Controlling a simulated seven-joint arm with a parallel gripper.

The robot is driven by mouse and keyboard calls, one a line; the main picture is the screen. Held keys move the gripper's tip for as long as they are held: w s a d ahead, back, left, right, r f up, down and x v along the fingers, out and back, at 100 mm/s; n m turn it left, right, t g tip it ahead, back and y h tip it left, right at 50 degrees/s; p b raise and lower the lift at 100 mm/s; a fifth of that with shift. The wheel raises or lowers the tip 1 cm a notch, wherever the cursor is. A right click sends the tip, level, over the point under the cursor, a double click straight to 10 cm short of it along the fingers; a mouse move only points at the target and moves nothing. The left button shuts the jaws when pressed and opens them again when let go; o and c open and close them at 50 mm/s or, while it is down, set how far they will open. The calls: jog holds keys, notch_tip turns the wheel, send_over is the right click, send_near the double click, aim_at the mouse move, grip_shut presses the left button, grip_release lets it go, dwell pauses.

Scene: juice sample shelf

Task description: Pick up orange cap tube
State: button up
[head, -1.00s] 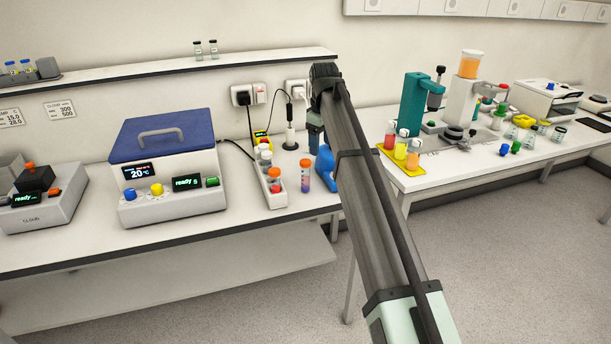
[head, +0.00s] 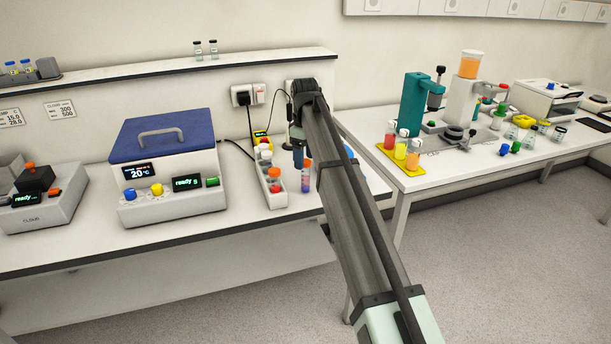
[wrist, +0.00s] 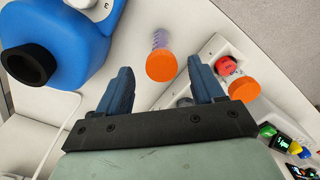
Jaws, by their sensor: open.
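An orange cap tube (head: 307,177) stands upright on the bench, just right of a white rack (head: 273,196). In the wrist view its orange cap (wrist: 161,67) lies between my finger ends as seen, with its purplish body beyond. My gripper (head: 298,158) is open and empty, close to the tube on its left and partly hidden by my arm in the head view. In the wrist view my gripper (wrist: 160,74) has its two blue fingers apart. A second orange cap (wrist: 244,90) is on a tube in the rack.
The rack also holds a red cap (wrist: 226,66). A blue-lidded machine (head: 165,170) stands to the left; bare bench lies in front of the rack.

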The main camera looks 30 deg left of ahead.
jog(key=shift+s+d+f, duration=0.1)
jog(key=shift+f, duration=1.2)
jog(key=shift+s+d+f, duration=0.1)
jog(key=shift+f, duration=1.2)
jog(key=shift+c, duration=0.2)
jog(key=c, duration=1.1)
notch_tip(320, 180, up, 9)
jog(key=shift+w, duration=0.15)
jog(key=shift+w+d+r, duration=0.15)
jog(key=shift+d+r, duration=0.05)
jog(key=shift+r, duration=0.1)
jog(key=w+d+r, duration=0.1)
jog(key=w+r, duration=0.2)
jog(key=w, duration=0.4)
jog(key=w+d+r, duration=0.2)
jog(key=w+r, duration=0.2)
jog(key=w, duration=0.3)
jog(key=shift+w+d+r, duration=0.3)
jog(key=shift+w, duration=0.1)
